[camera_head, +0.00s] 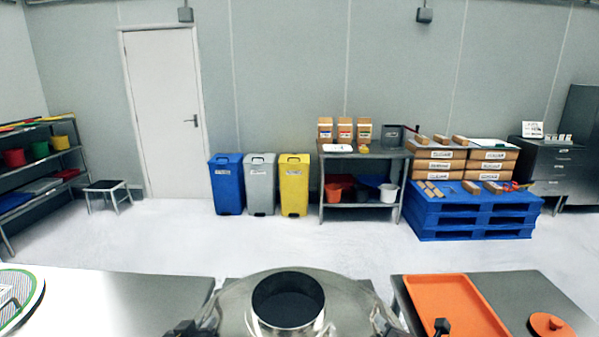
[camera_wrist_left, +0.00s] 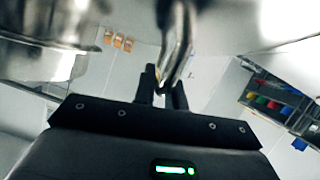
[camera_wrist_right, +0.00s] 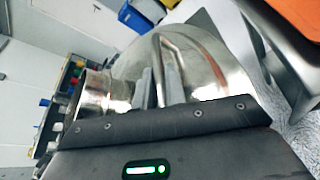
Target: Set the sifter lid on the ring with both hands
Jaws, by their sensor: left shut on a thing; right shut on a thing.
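The steel sifter lid (camera_head: 345,295), a shiny dome with a wide open neck (camera_head: 288,300), is at the bottom middle of the head view. It also fills much of the right wrist view (camera_wrist_right: 205,60). My left gripper (camera_wrist_left: 160,85) is shut on a bent steel handle (camera_wrist_left: 178,45) at the lid's left side. My right gripper (camera_wrist_right: 158,85) is shut on the handle (camera_wrist_right: 178,55) at the right side. Both grippers are mostly cut off at the bottom of the head view. I cannot make out the ring; the lid may hide it.
A steel table (camera_head: 130,300) on the left carries a round green-rimmed mesh piece (camera_head: 38,292) at its far left. A right-hand table holds an orange tray (camera_head: 425,285) and a round orange cover (camera_head: 548,324). Bins, shelves and blue pallets stand farther back across open floor.

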